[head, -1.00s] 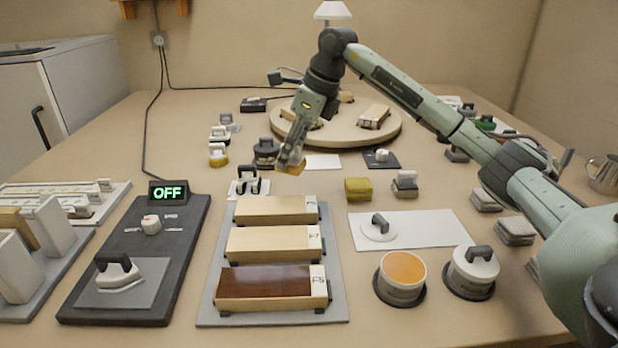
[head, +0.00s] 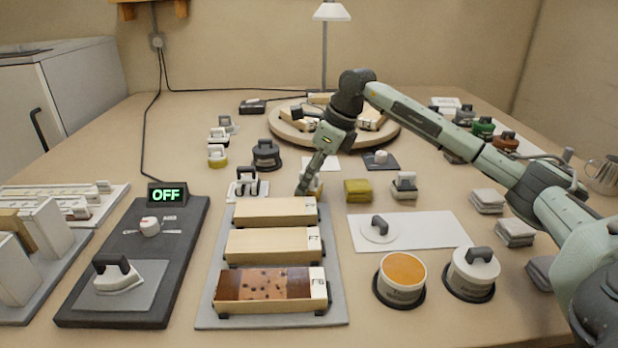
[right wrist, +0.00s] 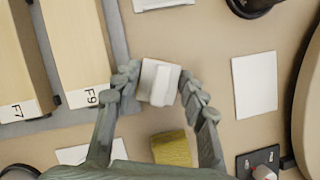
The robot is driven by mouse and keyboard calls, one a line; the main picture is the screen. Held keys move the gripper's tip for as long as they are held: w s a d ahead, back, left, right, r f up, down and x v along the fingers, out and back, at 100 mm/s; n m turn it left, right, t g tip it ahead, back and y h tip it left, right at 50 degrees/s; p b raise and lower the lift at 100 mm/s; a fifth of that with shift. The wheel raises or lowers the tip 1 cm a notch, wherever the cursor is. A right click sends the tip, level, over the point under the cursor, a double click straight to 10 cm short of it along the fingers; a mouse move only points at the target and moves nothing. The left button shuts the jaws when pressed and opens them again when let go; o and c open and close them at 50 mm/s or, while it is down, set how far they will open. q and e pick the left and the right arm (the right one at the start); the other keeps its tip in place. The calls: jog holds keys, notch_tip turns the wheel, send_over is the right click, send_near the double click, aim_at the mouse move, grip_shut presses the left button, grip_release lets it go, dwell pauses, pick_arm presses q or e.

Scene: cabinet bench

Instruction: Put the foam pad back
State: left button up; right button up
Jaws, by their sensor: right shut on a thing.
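My right gripper (head: 305,187) is low over the bench, just behind the rearmost wooden block. In the right wrist view its two fingers (right wrist: 160,88) are closed around a small white block with a raised grip (right wrist: 158,82), which I take for the foam pad. In the head view only a bit of the pad (head: 317,184), pale with a yellowish lower part, shows past the fingers. I cannot tell whether it touches the bench. My left gripper is not in view.
A yellow sponge (head: 358,191) lies right of the gripper. A white square sheet (right wrist: 255,85) lies behind it. The grey tray (head: 207,312) with three wooden blocks is in front. A round turntable (head: 390,135) is farther back.

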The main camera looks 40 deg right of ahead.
jog(key=o, duration=1)
jog(key=shift+f, duration=0.15)
jog(key=v, duration=1.2)
jog(key=shift+r, duration=0.25)
